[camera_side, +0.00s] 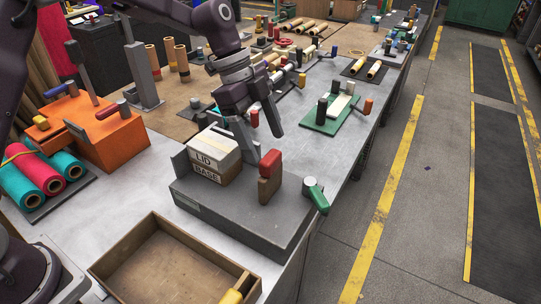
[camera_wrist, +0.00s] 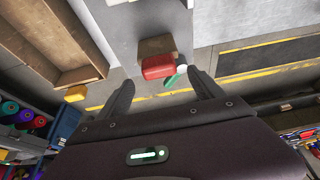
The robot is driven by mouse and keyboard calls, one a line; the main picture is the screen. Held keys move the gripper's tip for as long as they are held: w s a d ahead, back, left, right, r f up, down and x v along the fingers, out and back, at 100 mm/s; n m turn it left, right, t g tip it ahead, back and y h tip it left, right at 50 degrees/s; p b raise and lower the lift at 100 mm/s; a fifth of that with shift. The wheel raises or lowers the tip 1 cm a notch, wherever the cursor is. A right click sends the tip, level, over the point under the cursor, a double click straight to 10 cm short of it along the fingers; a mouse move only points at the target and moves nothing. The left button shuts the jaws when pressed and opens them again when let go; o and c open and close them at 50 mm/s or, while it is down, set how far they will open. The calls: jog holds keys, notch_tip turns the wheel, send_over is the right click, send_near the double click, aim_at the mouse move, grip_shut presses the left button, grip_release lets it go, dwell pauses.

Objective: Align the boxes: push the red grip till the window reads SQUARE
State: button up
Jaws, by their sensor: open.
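A box marked LID (camera_side: 217,147) sits on a box marked BASE (camera_side: 208,175), on a grey fixture (camera_side: 240,215). I cannot tell how closely their edges line up. The red grip (camera_side: 271,158) tops an upright brown block (camera_side: 268,188) to the right of the boxes. My gripper (camera_side: 267,149) is open and empty, with its fingertips above and close to the red grip. In the wrist view the red grip (camera_wrist: 158,67) shows just beyond the gap between the fingertips (camera_wrist: 160,82); contact is not clear. No window reading is legible.
A green-handled lever (camera_side: 316,194) stands at the fixture's right end. An open wooden tray (camera_side: 150,232) lies in front. An orange fixture (camera_side: 108,140) and felt rolls (camera_side: 45,172) are at left. A green plate with a white bar (camera_side: 325,124) lies behind. The right table edge is close.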

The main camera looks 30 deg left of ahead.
aim_at(270, 156)
jog(key=x, duration=0.4)
jog(key=shift+d+f, duration=0.1)
jog(key=shift+f, duration=0.3)
grip_shut()
